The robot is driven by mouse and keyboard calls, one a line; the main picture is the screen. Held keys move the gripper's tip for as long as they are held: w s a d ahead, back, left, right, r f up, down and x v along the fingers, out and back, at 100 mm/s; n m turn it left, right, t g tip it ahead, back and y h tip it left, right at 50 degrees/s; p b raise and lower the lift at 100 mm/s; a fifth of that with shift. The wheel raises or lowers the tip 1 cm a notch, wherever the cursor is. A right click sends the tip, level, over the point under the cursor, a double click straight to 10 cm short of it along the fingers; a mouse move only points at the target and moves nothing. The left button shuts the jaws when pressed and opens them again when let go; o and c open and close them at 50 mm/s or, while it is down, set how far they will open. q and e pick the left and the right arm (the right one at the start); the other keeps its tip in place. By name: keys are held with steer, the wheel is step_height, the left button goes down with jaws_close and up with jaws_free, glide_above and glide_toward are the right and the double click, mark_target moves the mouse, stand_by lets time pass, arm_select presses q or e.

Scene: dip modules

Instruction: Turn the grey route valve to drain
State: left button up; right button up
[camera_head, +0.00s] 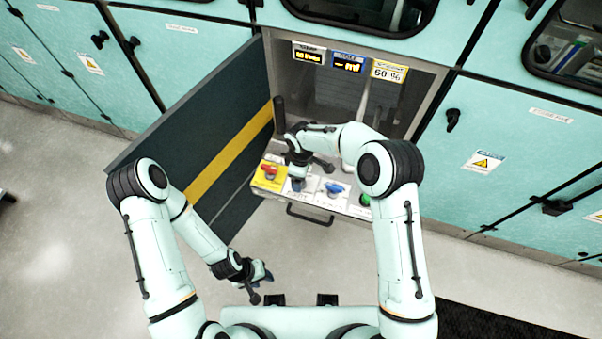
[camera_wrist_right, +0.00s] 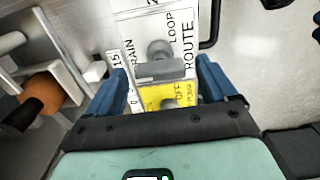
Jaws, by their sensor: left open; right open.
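The grey route valve (camera_wrist_right: 160,66) shows in the right wrist view on a white plate (camera_wrist_right: 182,22) lettered "ROUTE", "LOOP" and, partly covered, "DRAIN". It has a round hub and a crossbar; which label it points to I cannot tell. My right gripper (camera_wrist_right: 163,78) is open, its blue fingers on either side of the crossbar; whether they touch it I cannot tell. In the head view my right gripper (camera_head: 297,179) is over the front panel and mostly hides the valve. My left gripper (camera_head: 263,282) hangs low over the floor, open and away from the panel.
A red handle (camera_head: 268,171) on a yellow plate and a blue handle (camera_head: 334,189) flank the valve. A green knob (camera_head: 364,199) is further right. The open dark door (camera_head: 215,150) stands left of the recess. A drawer handle (camera_head: 309,215) is below. Displays (camera_head: 348,62) hang above.

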steer(key=shift+r, duration=0.1)
step_height(320, 180, up, 13)
stand_by(0.4)
stand_by(0.5)
